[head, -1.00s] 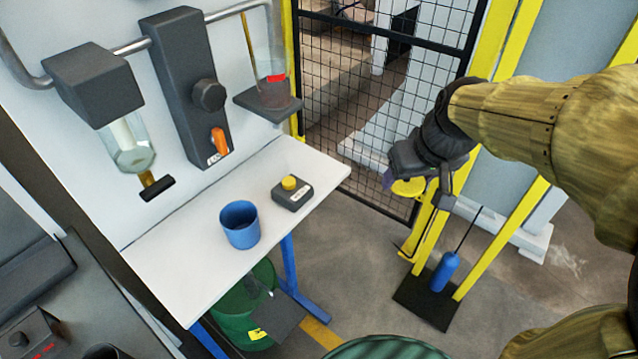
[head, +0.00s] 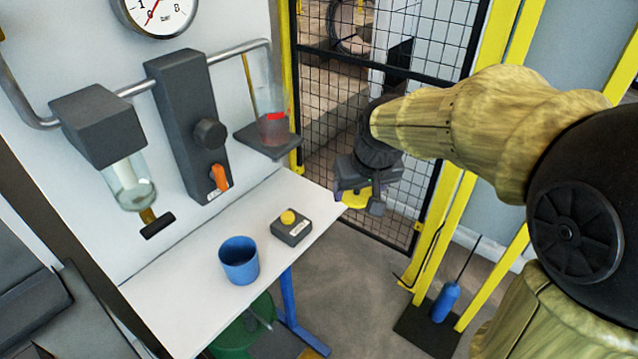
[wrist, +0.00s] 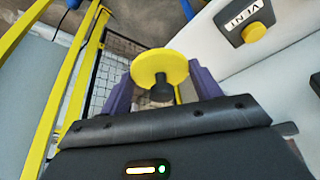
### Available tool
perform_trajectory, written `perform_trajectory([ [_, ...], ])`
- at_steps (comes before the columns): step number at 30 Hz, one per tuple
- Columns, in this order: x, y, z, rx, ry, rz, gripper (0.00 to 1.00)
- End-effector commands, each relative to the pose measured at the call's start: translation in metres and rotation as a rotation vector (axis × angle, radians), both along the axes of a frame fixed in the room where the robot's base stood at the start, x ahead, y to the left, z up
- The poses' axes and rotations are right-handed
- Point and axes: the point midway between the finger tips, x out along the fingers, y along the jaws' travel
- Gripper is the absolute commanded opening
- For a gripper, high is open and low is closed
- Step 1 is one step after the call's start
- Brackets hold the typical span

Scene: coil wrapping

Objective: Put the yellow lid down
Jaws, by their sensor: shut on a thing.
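My gripper (head: 356,197) is shut on the yellow lid (head: 355,200), beside the right end of the white table (head: 190,272) in the head view. In the wrist view the yellow lid (wrist: 158,66) is a round disc with a dark knob, and the knob sits between the purple fingers of my gripper (wrist: 160,92). The lid is in the air, apart from the table. My wrist partly hides it in the head view.
A blue cup (head: 239,262) and a dark box with a yellow button (head: 291,228) stand on the table. A glass vessel (head: 270,118) on a bracket hangs above the table's far end. A mesh fence (head: 390,50) stands behind my gripper. The table's right end is clear.

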Motion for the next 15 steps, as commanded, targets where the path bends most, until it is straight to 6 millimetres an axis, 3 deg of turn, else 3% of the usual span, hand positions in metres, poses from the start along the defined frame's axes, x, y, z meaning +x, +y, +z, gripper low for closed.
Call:
perform_trajectory([
  [6, 0.028, 0.039, 0.001, 0.001, 0.001, 0.005, 0.41],
  [15, 0.058, 0.075, 0.001, 0.001, 0.000, 0.003, 0.41],
])
